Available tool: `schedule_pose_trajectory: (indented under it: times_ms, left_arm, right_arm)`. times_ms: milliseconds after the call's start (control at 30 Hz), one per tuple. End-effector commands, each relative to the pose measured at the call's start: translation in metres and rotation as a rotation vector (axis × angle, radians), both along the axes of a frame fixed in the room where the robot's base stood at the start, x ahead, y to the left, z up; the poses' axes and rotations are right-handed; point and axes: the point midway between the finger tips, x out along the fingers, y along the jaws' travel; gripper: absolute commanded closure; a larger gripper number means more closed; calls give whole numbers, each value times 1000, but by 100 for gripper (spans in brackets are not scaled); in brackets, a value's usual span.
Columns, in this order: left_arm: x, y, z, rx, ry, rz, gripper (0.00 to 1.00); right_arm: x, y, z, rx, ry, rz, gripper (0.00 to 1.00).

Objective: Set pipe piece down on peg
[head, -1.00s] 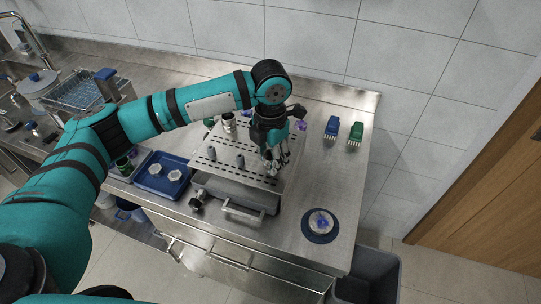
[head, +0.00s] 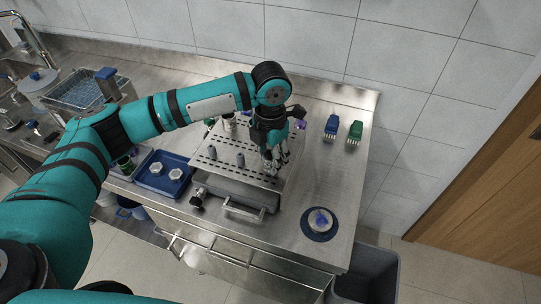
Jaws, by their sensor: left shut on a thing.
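My left gripper (head: 273,165) points down over the right part of a perforated metal plate on a steel box (head: 262,193). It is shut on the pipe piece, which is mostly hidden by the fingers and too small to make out. Two grey pegs stand upright on the plate, one on the left (head: 213,153) and one nearer the middle (head: 240,160). Any peg under the gripper is hidden, so I cannot tell whether the piece is around one. My right gripper is not in view.
A blue tray (head: 150,185) with two white hex pieces (head: 176,174) lies left of the box. A metal fitting (head: 198,197) lies by its front left corner. A blue brush (head: 331,127), a green brush (head: 355,132) and a round blue dish (head: 305,226) stand right. The counter between them is clear.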

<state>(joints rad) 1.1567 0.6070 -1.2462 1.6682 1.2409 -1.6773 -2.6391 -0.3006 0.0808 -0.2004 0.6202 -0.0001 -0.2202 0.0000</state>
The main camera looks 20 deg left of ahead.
Motion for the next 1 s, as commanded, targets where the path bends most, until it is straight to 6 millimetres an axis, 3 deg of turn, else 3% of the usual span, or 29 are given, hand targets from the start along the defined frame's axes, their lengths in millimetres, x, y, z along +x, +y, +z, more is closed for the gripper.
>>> schedule_pose_trajectory:
  times_ms: [1000]
  left_arm:
    - [0,0,-11,0,-1,0,97]
  right_arm:
    - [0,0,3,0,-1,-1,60]
